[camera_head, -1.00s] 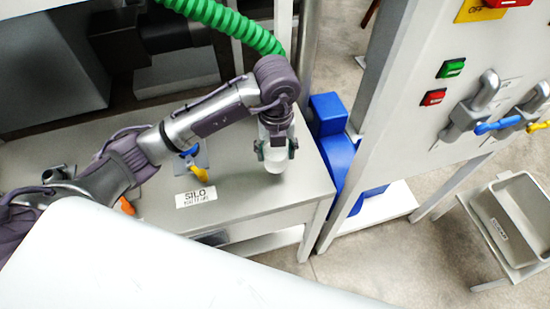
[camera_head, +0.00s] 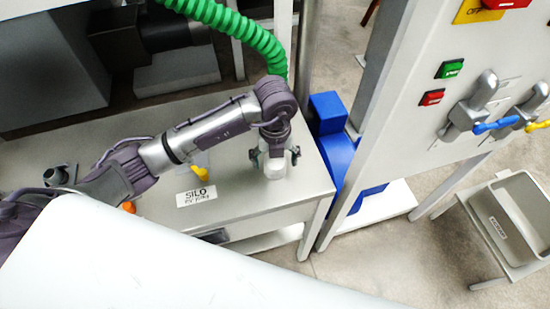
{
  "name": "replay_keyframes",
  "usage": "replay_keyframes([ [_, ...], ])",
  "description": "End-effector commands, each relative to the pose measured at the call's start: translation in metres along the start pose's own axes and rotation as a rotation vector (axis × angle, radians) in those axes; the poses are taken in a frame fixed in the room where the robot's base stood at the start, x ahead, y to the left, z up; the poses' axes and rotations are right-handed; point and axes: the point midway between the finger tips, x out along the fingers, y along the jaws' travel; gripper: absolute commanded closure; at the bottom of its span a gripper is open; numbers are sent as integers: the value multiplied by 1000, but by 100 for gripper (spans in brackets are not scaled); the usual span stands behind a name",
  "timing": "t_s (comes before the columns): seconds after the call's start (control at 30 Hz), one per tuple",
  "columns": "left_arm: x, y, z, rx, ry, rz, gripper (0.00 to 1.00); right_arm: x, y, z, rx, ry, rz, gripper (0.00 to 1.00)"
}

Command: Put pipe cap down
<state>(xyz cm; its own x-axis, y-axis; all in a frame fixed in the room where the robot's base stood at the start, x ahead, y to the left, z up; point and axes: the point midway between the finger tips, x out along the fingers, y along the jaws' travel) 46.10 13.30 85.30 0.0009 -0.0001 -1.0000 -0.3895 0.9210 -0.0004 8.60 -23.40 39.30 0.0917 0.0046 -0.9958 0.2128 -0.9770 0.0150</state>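A white, cup-like piece (camera_head: 274,168), which I take to be the pipe cap, stands at the right end of the grey metal table (camera_head: 240,207), looking upright. My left gripper (camera_head: 275,157) points down over it. Its two dark fingers are spread to either side of the white piece, with a gap seeming to show between them and it. The gripper body hides the top of the piece. My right gripper is not in view.
A yellow-handled valve (camera_head: 198,174) and a SILO label (camera_head: 196,196) are left of my gripper. A green hose (camera_head: 235,24) hangs behind. A control panel (camera_head: 410,120) with buttons and levers and a grey bin (camera_head: 520,215) stand to the right.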

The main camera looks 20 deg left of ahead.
Motion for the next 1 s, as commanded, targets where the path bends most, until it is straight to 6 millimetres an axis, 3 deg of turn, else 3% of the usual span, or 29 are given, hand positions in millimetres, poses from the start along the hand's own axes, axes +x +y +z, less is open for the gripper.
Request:
replay_keyframes([
  [0.37,-9,-1,1,0,-2,-2,13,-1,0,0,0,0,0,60],
  [0.7,-77,-1,1,2,-5,-4,13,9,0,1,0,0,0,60],
  [0.8,-99,0,2,1,-6,-1,13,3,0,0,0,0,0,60],
  [1.0,-120,0,0,0,-2,0,13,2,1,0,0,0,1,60],
])
